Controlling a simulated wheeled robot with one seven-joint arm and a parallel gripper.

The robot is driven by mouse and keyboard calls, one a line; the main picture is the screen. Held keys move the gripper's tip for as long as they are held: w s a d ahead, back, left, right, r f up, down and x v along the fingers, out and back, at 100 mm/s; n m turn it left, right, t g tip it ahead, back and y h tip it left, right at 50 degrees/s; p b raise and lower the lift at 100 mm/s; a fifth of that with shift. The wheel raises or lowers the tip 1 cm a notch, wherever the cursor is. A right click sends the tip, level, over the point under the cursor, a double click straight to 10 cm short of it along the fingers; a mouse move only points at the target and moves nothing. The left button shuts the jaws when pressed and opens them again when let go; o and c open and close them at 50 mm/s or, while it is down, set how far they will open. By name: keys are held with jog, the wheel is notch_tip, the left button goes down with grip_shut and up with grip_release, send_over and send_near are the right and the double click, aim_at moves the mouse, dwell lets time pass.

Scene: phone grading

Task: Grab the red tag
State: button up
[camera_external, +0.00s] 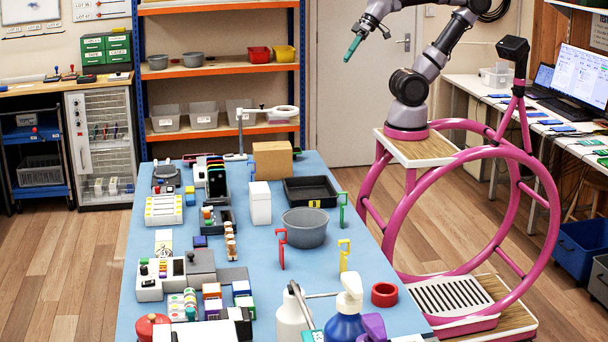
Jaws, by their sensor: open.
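A thin red tag-like piece (282,252) with a hooked top stands upright on the blue table (190,265), just left of the grey round bowl (304,230). Similar pieces in green (343,208), yellow (344,258) and blue (252,174) stand around the bowl. My gripper (352,49), with teal at its tip, hangs in the air high beyond the table's far end. It is open and well apart from the red piece. The gap between its fingers is too small to make out.
A black tray (310,192), a cardboard box (272,160) and a white container (260,204) stand beyond the bowl. Spray bottles (345,322) and a red ring (384,294) are at the near end. Small devices crowd the left side; table around the red piece is fairly clear.

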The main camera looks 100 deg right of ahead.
jog(key=w+f+n+g+h, duration=0.1)
jog(key=w+f+n+g, duration=0.25)
jog(key=w, duration=0.55)
jog(key=w+a+f+n+t+h, duration=0.1)
jog(key=w+a+f+n+h, duration=0.3)
jog(key=w+a+f+n, duration=0.45)
jog(key=w+a+f+n+t+h, duration=0.1)
jog(key=w+a+f+n+h, duration=0.35)
jog(key=w+f, duration=0.7)
jog(key=n+t+y, duration=0.8)
jog(key=n+t, duration=0.4)
jog(key=n, duration=1.2)
send_near(276, 231)
jog(key=w, duration=1)
jog(key=shift+w+f, duration=0.25)
jog(key=shift+w, duration=0.1)
jog(key=shift+d, duration=0.1)
grip_shut()
